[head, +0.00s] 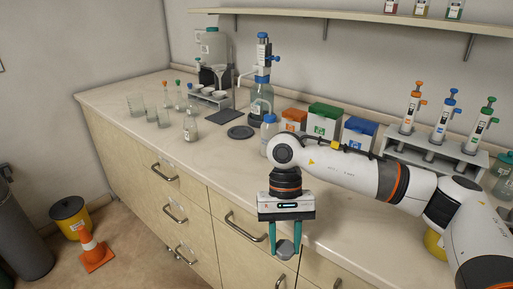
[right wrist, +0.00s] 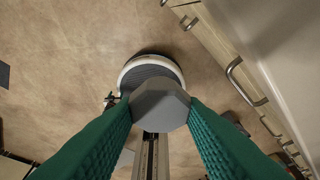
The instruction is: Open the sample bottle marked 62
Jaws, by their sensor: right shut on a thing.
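My right gripper (head: 286,252) hangs in front of the counter's front edge, above the floor. Its teal fingers are shut on a grey faceted stopper (head: 285,249), which also shows between the fingertips in the right wrist view (right wrist: 160,105). A small clear bottle (head: 190,128) with a label stands on the counter, left of the dark round pad. A bottle with a blue cap (head: 268,132) stands behind my right arm. The labels are too small to read, so I cannot tell which bottle is marked 62. My left gripper is not in view.
Several glass beakers (head: 151,108) stand at the counter's left. A dark round pad (head: 240,132), a dispenser bottle (head: 262,90) and coloured boxes (head: 325,120) stand further back. A pipette rack (head: 430,150) is at right. The counter (head: 215,160) is clear near its front.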

